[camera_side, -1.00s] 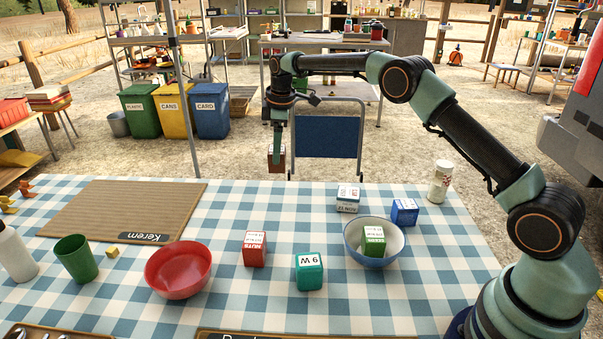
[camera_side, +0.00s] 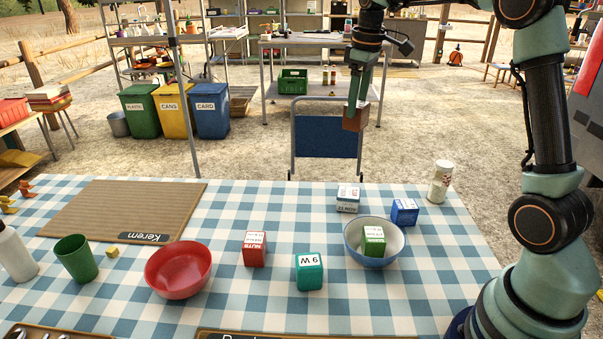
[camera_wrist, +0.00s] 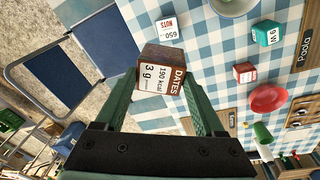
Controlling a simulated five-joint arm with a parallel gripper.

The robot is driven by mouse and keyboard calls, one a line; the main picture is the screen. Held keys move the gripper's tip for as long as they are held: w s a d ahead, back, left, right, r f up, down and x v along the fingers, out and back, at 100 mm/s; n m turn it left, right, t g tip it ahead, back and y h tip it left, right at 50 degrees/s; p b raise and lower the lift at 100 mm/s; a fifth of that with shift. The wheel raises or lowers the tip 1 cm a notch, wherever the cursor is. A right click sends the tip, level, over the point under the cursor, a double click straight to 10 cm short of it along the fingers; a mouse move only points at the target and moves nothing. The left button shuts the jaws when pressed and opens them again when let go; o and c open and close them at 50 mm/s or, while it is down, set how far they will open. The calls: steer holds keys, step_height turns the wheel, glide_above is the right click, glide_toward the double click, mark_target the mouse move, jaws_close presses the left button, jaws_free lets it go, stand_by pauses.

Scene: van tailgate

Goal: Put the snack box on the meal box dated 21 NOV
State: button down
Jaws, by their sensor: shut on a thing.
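My gripper (camera_side: 356,104) is shut on a brown snack box (camera_wrist: 163,72), whose label reads DATES, 190 kcal, 3 g. The held snack box also shows in the side view (camera_side: 356,118), in the air beyond the table's far edge. A white-topped meal box (camera_side: 347,199) stands near that edge, with a NOV date on its side; the day is too small to read surely. In the wrist view this meal box (camera_wrist: 168,29) lies ahead of the held box.
A white-and-blue bowl (camera_side: 374,243) holds a green box (camera_side: 374,240). A blue box (camera_side: 404,211) and a white shaker (camera_side: 440,181) stand to the right. A red NUTS box (camera_side: 254,249) and red bowl (camera_side: 178,269) are left. A blue chair (camera_side: 328,137) stands behind the table.

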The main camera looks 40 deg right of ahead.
step_height(320, 180, down, 19)
steer(key=shift+r, duration=0.2)
stand_by(0.4)
steer(key=shift+f, duration=0.15)
jaws_free()
